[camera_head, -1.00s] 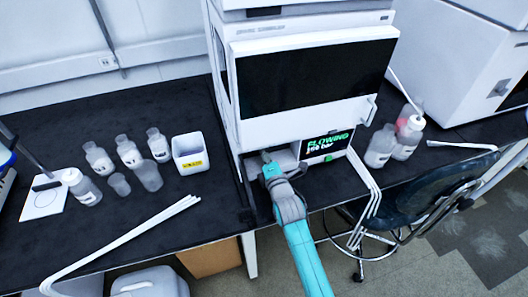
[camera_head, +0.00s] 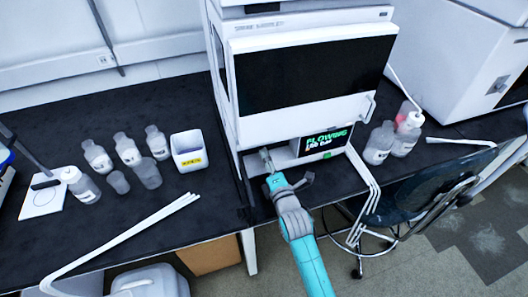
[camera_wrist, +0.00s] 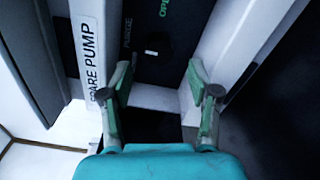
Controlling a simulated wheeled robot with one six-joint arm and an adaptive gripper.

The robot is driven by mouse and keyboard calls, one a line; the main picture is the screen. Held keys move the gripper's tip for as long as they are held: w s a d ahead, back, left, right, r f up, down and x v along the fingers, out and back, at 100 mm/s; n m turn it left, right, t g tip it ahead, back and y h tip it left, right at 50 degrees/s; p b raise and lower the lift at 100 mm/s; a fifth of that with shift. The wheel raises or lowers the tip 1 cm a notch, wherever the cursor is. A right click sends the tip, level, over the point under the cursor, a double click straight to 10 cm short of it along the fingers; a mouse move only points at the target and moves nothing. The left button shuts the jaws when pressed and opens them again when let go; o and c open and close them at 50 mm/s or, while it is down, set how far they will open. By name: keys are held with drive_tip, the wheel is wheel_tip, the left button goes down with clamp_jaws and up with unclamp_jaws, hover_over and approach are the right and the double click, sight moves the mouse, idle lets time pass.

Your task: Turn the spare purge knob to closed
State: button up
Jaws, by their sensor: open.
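The spare pump's face shows in the wrist view, with a white "SPARE PUMP" label strip (camera_wrist: 90,58) on the left. On its dark panel (camera_wrist: 140,75) are the word "PURGE" and a partly cut-off green "OPEN". A small white mark (camera_wrist: 151,52) beside "PURGE" may be on the purge knob; the dark knob's outline and angle are unclear. My gripper (camera_wrist: 160,88) is open and empty, its fingers apart on either side below that mark. In the head view my gripper (camera_head: 267,160) reaches the low bay under the large white instrument (camera_head: 300,110).
A screen (camera_head: 325,142) right of my gripper reads "FLOWING" in green. Bottles and a white bin (camera_head: 188,150) stand on the bench to the left. More bottles (camera_head: 390,142) stand to the right. White tubes (camera_head: 362,180) and a chair (camera_head: 420,190) are near my arm's right.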

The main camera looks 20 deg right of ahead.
drive_tip(key=s, duration=0.7)
idle(0.4)
